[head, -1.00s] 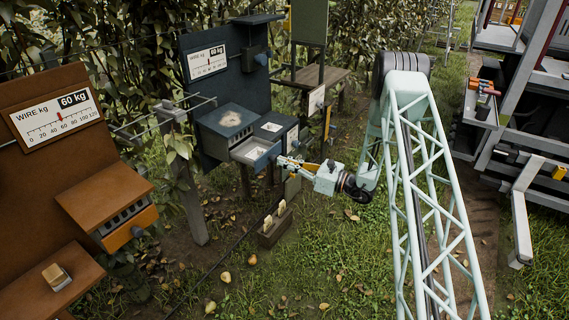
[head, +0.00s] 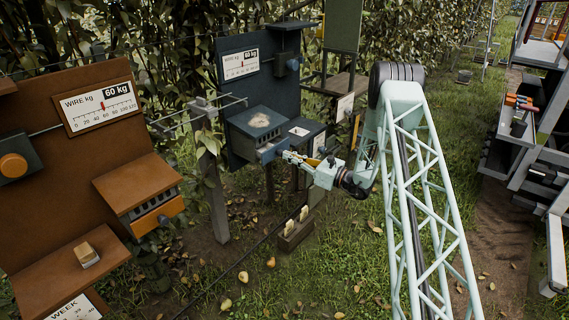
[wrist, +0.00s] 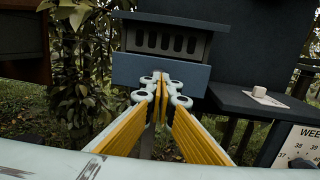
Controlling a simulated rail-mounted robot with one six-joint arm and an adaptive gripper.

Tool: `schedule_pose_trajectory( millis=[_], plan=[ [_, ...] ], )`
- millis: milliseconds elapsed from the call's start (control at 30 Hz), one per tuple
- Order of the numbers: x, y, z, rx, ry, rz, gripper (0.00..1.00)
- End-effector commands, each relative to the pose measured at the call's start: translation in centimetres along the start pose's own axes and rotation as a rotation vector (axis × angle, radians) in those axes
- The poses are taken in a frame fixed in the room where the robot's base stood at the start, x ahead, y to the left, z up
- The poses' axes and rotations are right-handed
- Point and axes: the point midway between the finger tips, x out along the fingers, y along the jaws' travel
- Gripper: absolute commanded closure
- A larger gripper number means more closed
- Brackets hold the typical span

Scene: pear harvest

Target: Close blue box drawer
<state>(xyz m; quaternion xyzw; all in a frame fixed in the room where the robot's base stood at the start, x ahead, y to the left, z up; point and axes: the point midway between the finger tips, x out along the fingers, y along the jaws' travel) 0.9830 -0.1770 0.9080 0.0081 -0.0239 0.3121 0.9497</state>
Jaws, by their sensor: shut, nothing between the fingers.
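The blue box (head: 256,121) is mounted on a dark blue board in the head view, with a row of slots in its front. Its drawer (head: 271,153) sits below the slots and looks in or almost in; I cannot tell if it is fully flush. In the wrist view the drawer front (wrist: 128,69) is a plain blue-grey panel under the slotted box (wrist: 160,40). My gripper (head: 287,156) is at the drawer front, shut and empty. Its yellow fingers (wrist: 160,80) point at the panel's right half and hide part of it; contact is unclear.
A blue shelf (wrist: 250,103) with a white card lies to the right of the box. An orange station (head: 140,182) with its own drawer stands at left. A grey cart (head: 535,140) stands at far right.

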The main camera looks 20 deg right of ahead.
Motion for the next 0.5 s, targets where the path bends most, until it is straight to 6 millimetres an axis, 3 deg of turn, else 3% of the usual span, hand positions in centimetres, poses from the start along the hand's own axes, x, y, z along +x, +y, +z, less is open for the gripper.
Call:
schedule_pose_trajectory(
  millis=[200, 500],
  plan=[
    [2.9, -0.3, -0.2, -0.001, -0.001, 0.000, 1.00],
    [3.6, -0.4, -0.1, -0.001, -0.001, 0.000, 1.00]
  ],
)
